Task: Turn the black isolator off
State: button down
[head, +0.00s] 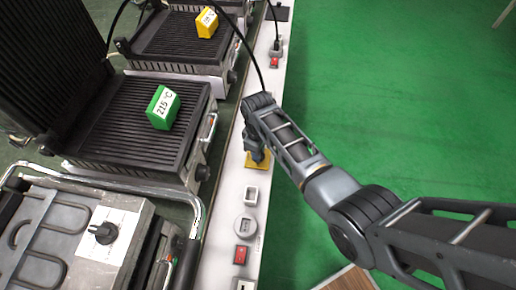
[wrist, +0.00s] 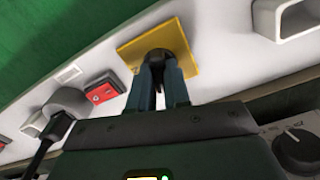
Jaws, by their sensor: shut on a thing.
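The black isolator is a black knob (wrist: 158,56) on a yellow plate (wrist: 182,40) in the wrist view. My gripper (wrist: 160,74) is shut on the knob, with one finger on each side of it. The fingers hide most of the knob, so its angle is hard to tell. In the head view my gripper (head: 257,150) points down at the yellow plate (head: 260,164), which is mostly covered by it. The plate is on a long white panel (head: 228,192).
Along the panel are a white socket (head: 251,194), a round grey socket (head: 245,225) and a red switch (head: 240,255). Left stand grills with a green block (head: 163,107) and a yellow block (head: 207,22), and a unit with a black dial (head: 104,232). Green floor (head: 400,80) lies right.

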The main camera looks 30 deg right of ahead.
jog(key=shift+w+n+p, duration=0.1)
jog(key=shift+n+p, duration=0.2)
jog(key=shift+n, duration=1.3)
jog(key=c, duration=1.1)
grip_release()
jog(key=shift+r+p, duration=0.4)
jog(key=shift+r, duration=3.55)
